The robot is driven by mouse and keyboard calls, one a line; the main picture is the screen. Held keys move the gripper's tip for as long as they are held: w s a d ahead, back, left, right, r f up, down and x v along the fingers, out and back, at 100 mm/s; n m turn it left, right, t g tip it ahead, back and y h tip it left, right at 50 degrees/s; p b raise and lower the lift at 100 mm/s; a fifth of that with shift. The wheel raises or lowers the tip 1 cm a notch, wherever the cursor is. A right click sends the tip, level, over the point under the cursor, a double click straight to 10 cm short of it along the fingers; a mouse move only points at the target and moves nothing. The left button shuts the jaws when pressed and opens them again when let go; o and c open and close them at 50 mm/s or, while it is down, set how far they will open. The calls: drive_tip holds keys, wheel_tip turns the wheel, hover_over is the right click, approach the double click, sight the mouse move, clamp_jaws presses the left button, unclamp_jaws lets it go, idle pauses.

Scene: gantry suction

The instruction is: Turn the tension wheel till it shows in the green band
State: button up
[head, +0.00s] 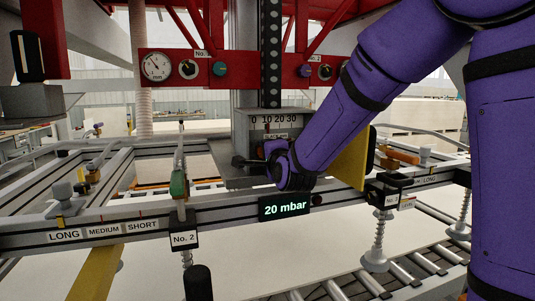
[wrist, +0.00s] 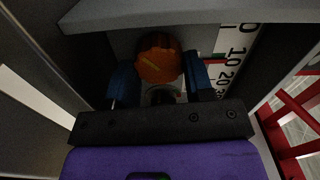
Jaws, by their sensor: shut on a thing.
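An orange-brown round knob (wrist: 158,57), which looks like the tension wheel, sits between the two blue fingers of my gripper (wrist: 159,78) in the wrist view. The fingers are shut on it, one on each side. The wheel is hidden there.
A display (head: 286,208) reading 20 mbar hangs on the aluminium frame (head: 120,228) just below my gripper. A yellow plate (head: 351,160) stands close right of my wrist. A red panel (head: 238,71) with a gauge (head: 156,66) is above.

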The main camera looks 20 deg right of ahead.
drive_tip(key=shift+d+m, duration=0.1)
drive_tip(key=shift+m, duration=0.4)
drive_tip(key=o, duration=0.9)
drive_tip(key=shift+o, duration=0.2)
drive_tip(key=shift+s, duration=0.15)
drive_tip(key=s, duration=1)
drive_tip(key=shift+s, duration=0.3)
